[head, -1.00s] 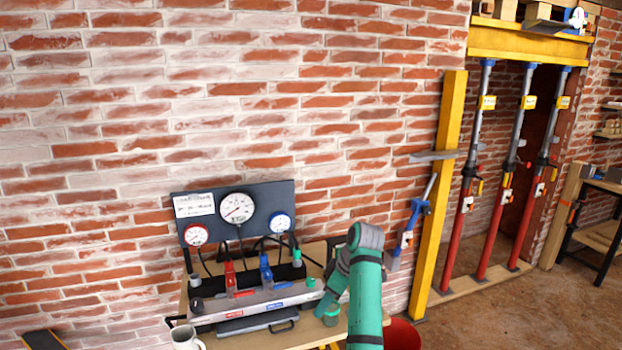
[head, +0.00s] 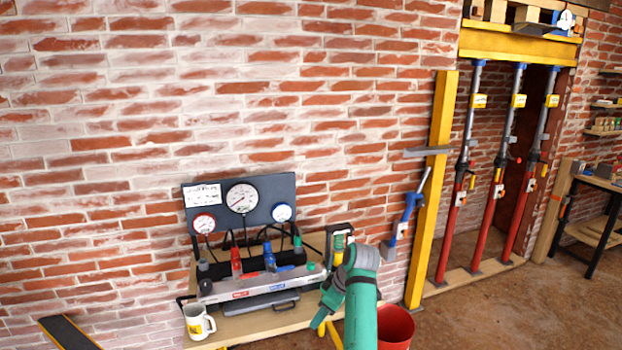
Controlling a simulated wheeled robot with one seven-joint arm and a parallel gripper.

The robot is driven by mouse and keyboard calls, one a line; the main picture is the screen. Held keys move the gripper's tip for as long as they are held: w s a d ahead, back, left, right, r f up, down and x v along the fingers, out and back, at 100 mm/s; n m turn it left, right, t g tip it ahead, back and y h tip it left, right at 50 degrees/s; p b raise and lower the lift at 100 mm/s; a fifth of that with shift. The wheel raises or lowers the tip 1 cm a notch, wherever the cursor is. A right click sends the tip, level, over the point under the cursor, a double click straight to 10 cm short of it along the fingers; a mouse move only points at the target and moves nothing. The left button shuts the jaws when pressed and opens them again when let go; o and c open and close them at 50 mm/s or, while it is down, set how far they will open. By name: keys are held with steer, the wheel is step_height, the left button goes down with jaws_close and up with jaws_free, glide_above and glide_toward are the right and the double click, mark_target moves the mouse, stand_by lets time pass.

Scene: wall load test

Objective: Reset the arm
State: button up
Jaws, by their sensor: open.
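My arm shows at the bottom centre of the head view as green links with a grey joint, in front of the right end of the workbench. I cannot make out my gripper or its fingertips in this view.
A gauge panel (head: 265,208) stands on the wooden bench (head: 240,328) against the brick wall. A white mug (head: 197,321) stands at the bench's left front. A red bucket (head: 397,328) is right of my arm. A yellow post (head: 433,190) and red props (head: 491,215) stand further right.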

steer(key=s+a+f+m+t, duration=0.2)
steer(key=s+f, duration=0.2)
steer(key=f, duration=0.7)
steer(key=s+a+f+m+t, duration=0.15)
steer(key=s+f, duration=0.25)
steer(key=f, duration=0.8)
steer(key=s+a+f+m+t+h, duration=0.15)
steer(key=s+f, duration=0.25)
steer(key=s, duration=0.4)
steer(key=s+f+m+t+h, duration=0.1)
steer(key=s+f+m, duration=0.2)
steer(key=s+f, duration=0.35)
steer(key=s+r+m+t+h, duration=0.1)
steer(key=s+r+t, duration=0.15)
steer(key=s, duration=0.75)
steer(key=s+r+m+t, duration=0.1)
steer(key=s+r, duration=0.3)
steer(key=s, duration=0.6)
steer(key=s+d+r+m+t, duration=0.1)
steer(key=s+r+m+t, duration=0.1)
steer(key=s+r, duration=1.4)
step_height(320, 180, up, 3)
steer(key=shift+d+r+t, duration=0.1)
steer(key=shift+d+t, duration=0.25)
steer(key=shift+t, duration=0.3)
